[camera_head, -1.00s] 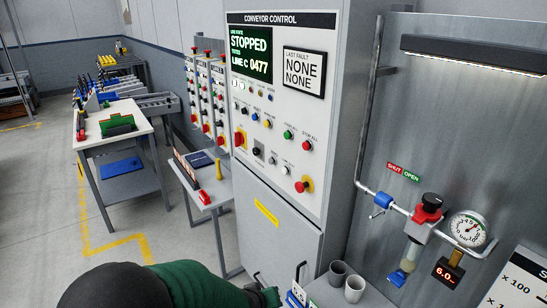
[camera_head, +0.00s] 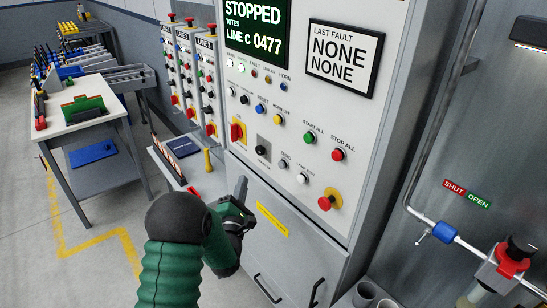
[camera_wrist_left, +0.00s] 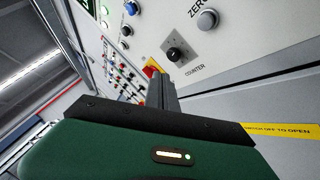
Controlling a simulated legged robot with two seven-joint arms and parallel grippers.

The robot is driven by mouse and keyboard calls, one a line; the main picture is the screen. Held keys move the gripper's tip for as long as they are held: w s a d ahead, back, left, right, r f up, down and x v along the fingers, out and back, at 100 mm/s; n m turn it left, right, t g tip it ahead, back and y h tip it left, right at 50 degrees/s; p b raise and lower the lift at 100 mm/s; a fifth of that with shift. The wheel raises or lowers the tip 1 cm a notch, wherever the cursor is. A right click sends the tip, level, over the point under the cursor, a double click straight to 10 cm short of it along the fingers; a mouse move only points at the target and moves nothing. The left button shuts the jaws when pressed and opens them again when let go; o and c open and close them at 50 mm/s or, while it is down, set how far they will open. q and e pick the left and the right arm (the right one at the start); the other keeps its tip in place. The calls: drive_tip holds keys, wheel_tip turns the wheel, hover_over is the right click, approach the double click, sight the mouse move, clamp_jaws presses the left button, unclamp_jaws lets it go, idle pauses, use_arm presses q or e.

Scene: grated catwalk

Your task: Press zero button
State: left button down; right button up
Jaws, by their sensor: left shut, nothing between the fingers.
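The conveyor control panel (camera_head: 335,195) fills the middle of the head view. The zero button (camera_head: 283,164) is a small grey round button low on it, right of the black counter knob (camera_head: 262,150). In the left wrist view the zero button (camera_wrist_left: 207,20) shows large at the top, beside its "ZERO" label, with the counter knob (camera_wrist_left: 174,54) to its lower left. My left gripper (camera_head: 242,187) is shut and empty, below and left of the button and apart from it. Its fingers (camera_wrist_left: 162,90) point toward the panel. My right gripper is not in view.
A red emergency knob (camera_head: 325,203) and a white button (camera_head: 302,178) are to the right of the zero button. A red-and-yellow switch (camera_head: 238,131) sits upper left. A small side table with a blue book (camera_head: 185,147) stands left of the cabinet.

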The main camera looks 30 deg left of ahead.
sight(281, 165)
use_arm(q)
drive_tip(key=d+r, duration=0.3)
drive_tip(key=d, duration=0.2)
drive_tip(key=w+d+f, duration=0.1)
drive_tip(key=w, duration=0.6)
drive_tip(key=shift+w+d+f+b, duration=0.2)
drive_tip(key=shift+w+b, duration=0.1)
drive_tip(key=shift+b, duration=0.1)
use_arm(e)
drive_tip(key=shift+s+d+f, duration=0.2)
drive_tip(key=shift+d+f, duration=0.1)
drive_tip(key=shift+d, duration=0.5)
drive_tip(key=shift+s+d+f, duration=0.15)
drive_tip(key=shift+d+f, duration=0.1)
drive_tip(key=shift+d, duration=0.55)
